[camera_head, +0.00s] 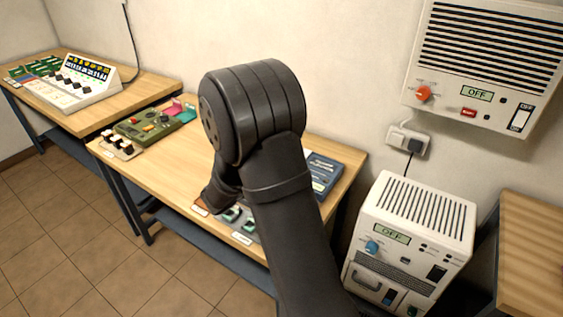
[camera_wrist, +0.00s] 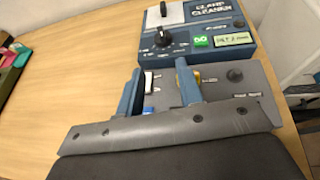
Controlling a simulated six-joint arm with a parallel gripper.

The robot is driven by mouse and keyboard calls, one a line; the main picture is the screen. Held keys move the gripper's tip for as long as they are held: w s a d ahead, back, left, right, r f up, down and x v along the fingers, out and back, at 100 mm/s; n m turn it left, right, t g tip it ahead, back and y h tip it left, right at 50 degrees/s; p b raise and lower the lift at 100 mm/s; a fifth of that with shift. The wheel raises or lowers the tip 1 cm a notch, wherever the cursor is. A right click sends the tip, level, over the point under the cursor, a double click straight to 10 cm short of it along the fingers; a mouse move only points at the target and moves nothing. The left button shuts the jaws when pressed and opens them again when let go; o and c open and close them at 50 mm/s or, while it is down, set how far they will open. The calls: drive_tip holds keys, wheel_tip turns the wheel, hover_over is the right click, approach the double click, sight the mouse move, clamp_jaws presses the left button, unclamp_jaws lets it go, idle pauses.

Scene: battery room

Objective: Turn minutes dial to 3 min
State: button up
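A blue box with lettering that looks like "CLAMP CLEANER" (camera_wrist: 202,52) stands on the wooden table in the wrist view. On its front left is a black dial (camera_wrist: 162,38) with a light pointer mark. Its scale is too small to read, so I cannot confirm it is the minutes dial. A lit display (camera_wrist: 233,38) beside it shows blurred text. My gripper (camera_wrist: 159,67) is open, with two blue fingers apart and nothing seen between their tips. The fingertips appear just short of the dial in the picture. In the head view, my arm hides the gripper and most of the box (camera_head: 325,172).
A green device (camera_head: 155,122) stands further left on the table. Two white units, the wall unit (camera_head: 490,65) and floor unit (camera_head: 412,235), are at right.

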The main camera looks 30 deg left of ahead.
drive_tip(key=x, duration=1.7)
drive_tip(key=shift+w+f, duration=0.1)
drive_tip(key=shift+w, duration=0.05)
